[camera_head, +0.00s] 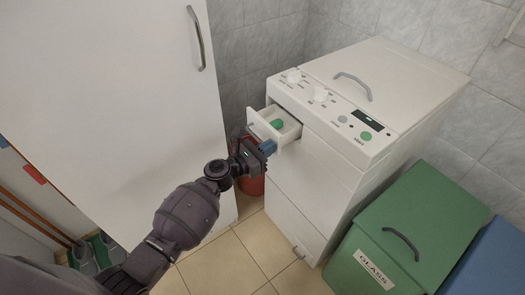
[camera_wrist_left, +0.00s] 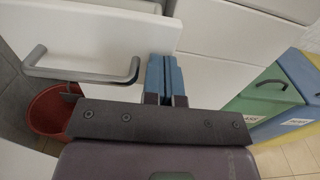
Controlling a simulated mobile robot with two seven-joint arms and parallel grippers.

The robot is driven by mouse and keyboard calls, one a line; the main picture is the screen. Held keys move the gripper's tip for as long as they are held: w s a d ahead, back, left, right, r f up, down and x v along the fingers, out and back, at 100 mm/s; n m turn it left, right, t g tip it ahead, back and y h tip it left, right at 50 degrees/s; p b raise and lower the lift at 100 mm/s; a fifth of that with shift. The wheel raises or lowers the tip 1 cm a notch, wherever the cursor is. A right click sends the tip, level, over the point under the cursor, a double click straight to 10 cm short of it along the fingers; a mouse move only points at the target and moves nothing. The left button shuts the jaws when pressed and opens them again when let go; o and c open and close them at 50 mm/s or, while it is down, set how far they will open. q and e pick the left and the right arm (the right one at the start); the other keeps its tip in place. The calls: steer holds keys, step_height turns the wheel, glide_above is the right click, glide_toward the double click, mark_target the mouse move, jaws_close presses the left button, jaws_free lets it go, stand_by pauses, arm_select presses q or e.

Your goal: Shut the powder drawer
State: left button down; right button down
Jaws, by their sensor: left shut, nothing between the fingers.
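The powder drawer (camera_head: 286,136) is a small white drawer pulled out from the upper left of the white washing machine (camera_head: 330,165). A green item (camera_head: 277,124) shows inside it. In the left wrist view the drawer's front (camera_wrist_left: 105,38) fills the upper left, with a grey bar handle (camera_wrist_left: 85,78). My left gripper (camera_head: 268,147) has blue fingers, shut and empty, at the right end of the drawer front. In the left wrist view the fingers (camera_wrist_left: 165,75) are right of the handle and overlap the front's right edge. I cannot tell whether they touch it.
A red bucket (camera_head: 252,184) stands on the floor below the drawer. A green bin labelled GLASS (camera_head: 420,215) and a blue bin (camera_head: 495,260) are at the right. A tall white door with a handle (camera_head: 120,90) stands at the left. Tiled floor (camera_head: 240,260) is clear in front.

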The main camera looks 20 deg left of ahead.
mark_target(293, 134)
stand_by(0.3)
arm_select(q)
steer(key=b+x, duration=0.2)
steer(key=x, duration=0.6)
steer(key=shift+w+d+f, duration=0.15)
steer(key=shift+w+d, duration=0.05)
steer(key=shift+w, duration=0.2)
steer(key=shift+d+r, duration=0.1)
steer(key=shift+r, duration=0.3)
steer(key=shift+r, duration=0.1)
